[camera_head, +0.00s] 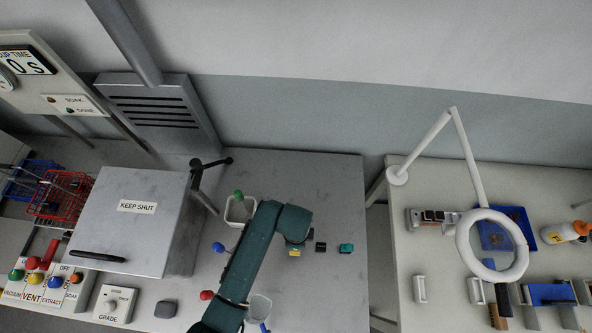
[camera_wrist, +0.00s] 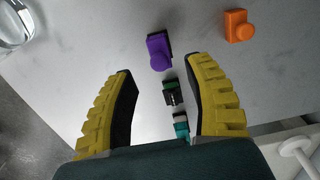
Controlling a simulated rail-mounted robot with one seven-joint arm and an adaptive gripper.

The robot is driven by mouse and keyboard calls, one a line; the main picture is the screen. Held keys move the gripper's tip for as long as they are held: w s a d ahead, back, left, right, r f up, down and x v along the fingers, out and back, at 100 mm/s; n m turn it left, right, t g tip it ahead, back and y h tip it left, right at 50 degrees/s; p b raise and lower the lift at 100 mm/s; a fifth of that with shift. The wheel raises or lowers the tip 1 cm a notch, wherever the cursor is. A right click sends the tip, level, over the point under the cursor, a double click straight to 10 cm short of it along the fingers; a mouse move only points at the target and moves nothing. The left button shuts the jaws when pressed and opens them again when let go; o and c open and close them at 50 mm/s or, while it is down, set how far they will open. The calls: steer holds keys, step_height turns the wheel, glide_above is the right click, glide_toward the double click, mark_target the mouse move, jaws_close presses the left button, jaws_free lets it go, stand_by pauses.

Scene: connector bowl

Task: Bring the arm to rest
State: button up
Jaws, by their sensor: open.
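My arm (camera_head: 252,255) is dark green. It reaches up from the bottom of the head view and bends down over the grey table. My gripper (camera_head: 294,251) hangs over the table there, mostly hidden by the arm. In the wrist view my gripper (camera_wrist: 160,68) shows two yellow ridged fingers spread apart, with nothing held between them. Past and between the fingers lie a purple connector (camera_wrist: 158,52), a black and green connector (camera_wrist: 172,95) and a teal connector (camera_wrist: 181,124). An orange connector (camera_wrist: 239,27) lies to the right.
A grey box marked KEEP SHUT (camera_head: 130,215) stands left of my arm. A white container (camera_head: 240,210) and a clear bowl (camera_head: 260,308) are close to the arm. A teal piece (camera_head: 346,248) lies right. A ring lamp (camera_head: 492,245) stands over the right table.

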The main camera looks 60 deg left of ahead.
step_height(320, 180, up, 6)
stand_by(0.4)
